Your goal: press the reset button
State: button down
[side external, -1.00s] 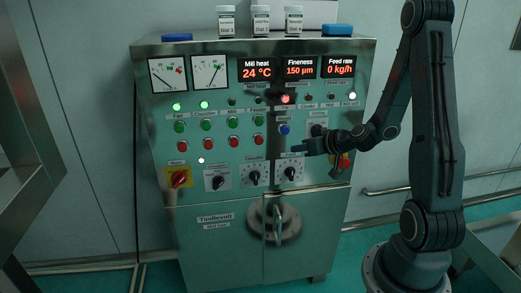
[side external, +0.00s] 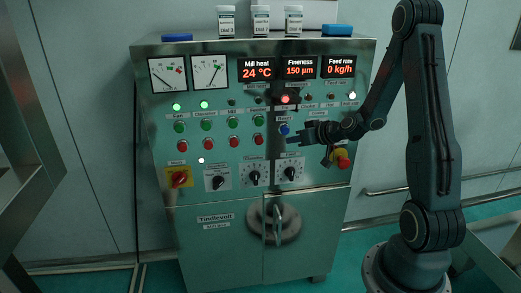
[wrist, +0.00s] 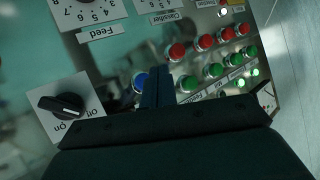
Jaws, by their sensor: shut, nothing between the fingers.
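The blue reset button (side external: 284,130) sits on the upright front panel, under a label that reads Reset. In the wrist view the blue button (wrist: 141,82) shows just left of my fingers, partly hidden by them. My gripper (side external: 291,139) is shut and empty, with its fingertips just below and slightly right of the button in the side view. In the wrist view the closed fingers (wrist: 160,74) point at the panel. I cannot tell how far the tips are from the panel, and no contact is clear.
Red buttons (side external: 258,140) and green buttons (side external: 257,121) stand left of the blue one. Dials (side external: 290,174) lie below, a red emergency knob (side external: 343,162) below right, and a rotary switch (wrist: 67,106) nearby. A red lamp (side external: 285,99) glows above. Jars (side external: 261,20) stand on top.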

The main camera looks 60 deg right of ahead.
jog(key=shift+w+d, duration=1.15)
jog(key=shift+d, duration=0.05)
jog(key=shift+w+d, duration=0.65)
jog(key=shift+w, duration=0.05)
dwell(2.7)
jog(key=shift+s+a, duration=0.1)
jog(key=shift+s, duration=0.1)
jog(key=shift+s+a, duration=0.5)
jog(key=shift+a, duration=0.1)
dwell(0.5)
jog(key=shift+s+a, duration=1.7)
jog(key=shift+s, duration=0.1)
